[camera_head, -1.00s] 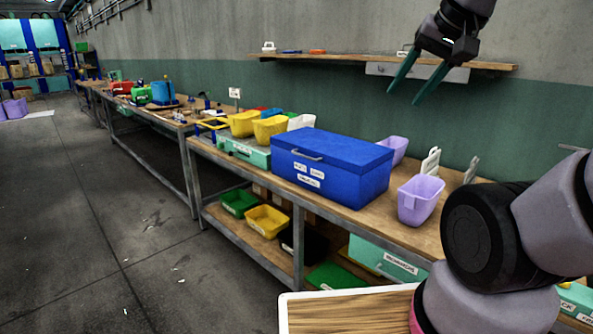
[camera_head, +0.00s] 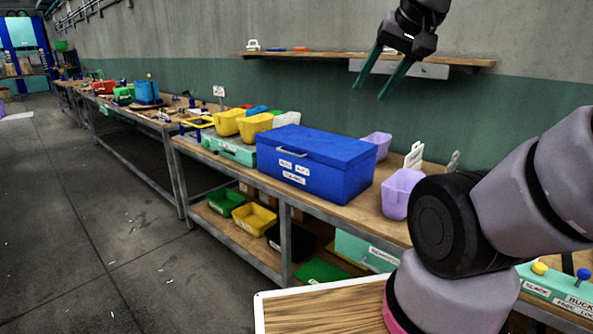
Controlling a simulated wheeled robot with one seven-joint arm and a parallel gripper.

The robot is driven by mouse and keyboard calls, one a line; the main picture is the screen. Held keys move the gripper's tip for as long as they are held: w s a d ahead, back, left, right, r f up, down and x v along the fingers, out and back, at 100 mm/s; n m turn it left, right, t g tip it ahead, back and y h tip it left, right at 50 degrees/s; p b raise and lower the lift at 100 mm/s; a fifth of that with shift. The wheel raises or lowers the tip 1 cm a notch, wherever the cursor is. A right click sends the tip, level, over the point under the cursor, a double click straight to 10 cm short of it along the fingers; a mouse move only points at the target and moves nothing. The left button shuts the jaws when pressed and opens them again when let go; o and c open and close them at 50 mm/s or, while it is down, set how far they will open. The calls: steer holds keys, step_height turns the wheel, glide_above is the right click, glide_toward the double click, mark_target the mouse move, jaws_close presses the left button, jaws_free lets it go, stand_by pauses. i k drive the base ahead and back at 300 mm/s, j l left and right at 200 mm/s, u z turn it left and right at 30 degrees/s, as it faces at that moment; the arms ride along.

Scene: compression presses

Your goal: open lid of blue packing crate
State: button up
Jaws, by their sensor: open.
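The blue packing crate (camera_head: 312,180) stands on the wooden workbench in the middle of the view. Its lid (camera_head: 330,147) is closed, with a grey handle (camera_head: 291,153) on the front and white labels below it. My gripper (camera_head: 369,93) is at the top, above and right of the crate in the picture. Its two teal fingers are apart, point down to the left, and have nothing between them. It is clear of the crate.
Yellow bins (camera_head: 256,126) and a teal case (camera_head: 229,150) sit left of the crate. Lilac bins, one at the front right (camera_head: 399,193), stand close to its right side. A wall shelf (camera_head: 460,65) runs behind my gripper.

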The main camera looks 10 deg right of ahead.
mark_target(342, 152)
steer(key=i+j, duration=1)
steer(key=j, duration=0.2)
